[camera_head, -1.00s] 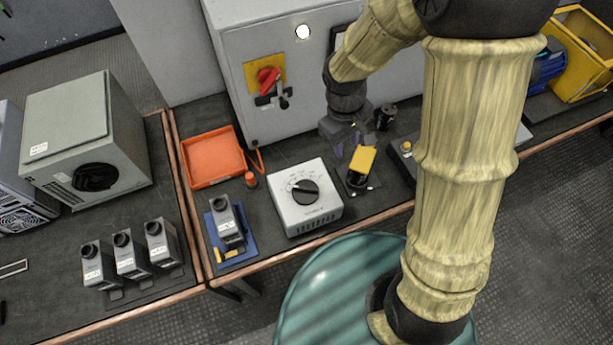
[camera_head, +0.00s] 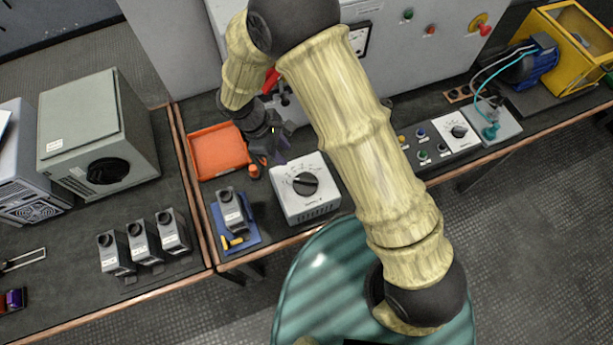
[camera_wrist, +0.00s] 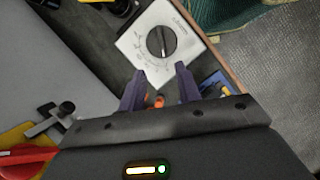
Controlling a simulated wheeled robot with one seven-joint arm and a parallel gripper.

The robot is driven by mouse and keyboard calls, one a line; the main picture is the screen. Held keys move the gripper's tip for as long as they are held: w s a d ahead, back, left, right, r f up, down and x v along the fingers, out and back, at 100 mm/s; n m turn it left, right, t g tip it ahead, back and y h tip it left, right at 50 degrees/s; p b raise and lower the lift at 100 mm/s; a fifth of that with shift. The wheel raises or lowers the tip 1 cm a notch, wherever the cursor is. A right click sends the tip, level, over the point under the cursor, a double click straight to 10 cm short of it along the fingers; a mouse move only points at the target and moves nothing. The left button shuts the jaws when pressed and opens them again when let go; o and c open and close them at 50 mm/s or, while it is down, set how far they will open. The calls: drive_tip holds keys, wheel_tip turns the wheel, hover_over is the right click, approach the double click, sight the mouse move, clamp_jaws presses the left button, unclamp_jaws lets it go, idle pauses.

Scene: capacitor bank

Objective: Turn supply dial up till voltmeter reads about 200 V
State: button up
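The supply box (camera_head: 306,203) is white with a slotted front and a black dial (camera_head: 306,183) on its sloped top face. The box also shows in the wrist view (camera_wrist: 142,42), with its dial (camera_wrist: 161,41) beyond my fingertips. My gripper (camera_head: 276,156) is above the bench, just behind and left of the box, apart from the dial. In the wrist view its two purple fingers (camera_wrist: 160,82) are spread with nothing held between them. A meter (camera_head: 361,38) with a white face is on the grey cabinet, partly hidden by my arm; its reading is too small to tell.
An orange tray (camera_head: 217,150) lies left of my gripper. A small device on a blue plate (camera_head: 235,222) stands left of the box. A red switch handle (camera_wrist: 25,153) juts from the cabinet near my wrist. A white control panel (camera_head: 458,134) is at right.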

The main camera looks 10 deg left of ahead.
sight(308, 180)
drive_tip(key=p+x, duration=0.5)
drive_tip(key=x, duration=1.1)
drive_tip(key=shift+d+f, duration=0.1)
drive_tip(key=shift+f, duration=0.25)
clamp_jaws()
